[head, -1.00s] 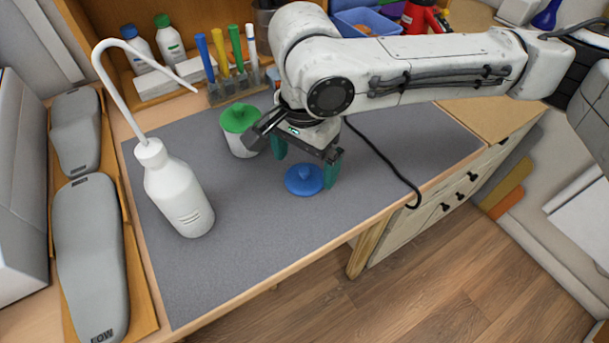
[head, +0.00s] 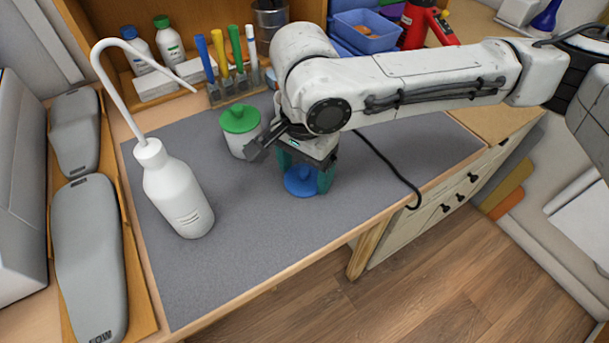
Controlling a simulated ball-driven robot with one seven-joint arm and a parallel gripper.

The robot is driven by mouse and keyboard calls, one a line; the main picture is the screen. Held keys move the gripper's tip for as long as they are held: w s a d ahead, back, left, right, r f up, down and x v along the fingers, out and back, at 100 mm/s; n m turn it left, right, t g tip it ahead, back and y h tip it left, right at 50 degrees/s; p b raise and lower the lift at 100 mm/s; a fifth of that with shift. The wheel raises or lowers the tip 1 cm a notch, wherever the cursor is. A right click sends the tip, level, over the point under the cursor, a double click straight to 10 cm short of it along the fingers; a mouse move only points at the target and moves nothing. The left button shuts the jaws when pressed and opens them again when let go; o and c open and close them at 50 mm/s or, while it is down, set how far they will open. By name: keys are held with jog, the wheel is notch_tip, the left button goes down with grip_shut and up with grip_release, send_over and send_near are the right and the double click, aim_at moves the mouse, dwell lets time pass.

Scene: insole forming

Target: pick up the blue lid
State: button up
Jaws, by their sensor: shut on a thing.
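The blue lid (head: 298,187) is a round disc with a raised knob, low on the grey mat (head: 250,230) near the middle of the bench. My gripper (head: 305,180) points down over it, with one teal finger on each side. It is shut on the lid, and its body hides the top of the knob. I cannot tell whether the lid is touching the mat or slightly above it.
A white jar with a green lid (head: 239,120) stands close to the left of my gripper. A white wash bottle (head: 178,190) with a long bent spout stands further left. A rack of coloured pens (head: 230,90) is behind. The front of the mat is clear.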

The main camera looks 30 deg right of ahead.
jog(key=shift+r, duration=0.1)
jog(key=shift+r, duration=0.55)
jog(key=s+r+b, duration=0.4)
jog(key=s+r, duration=0.5)
jog(key=shift+s+d, duration=0.3)
jog(key=shift+d, duration=0.15)
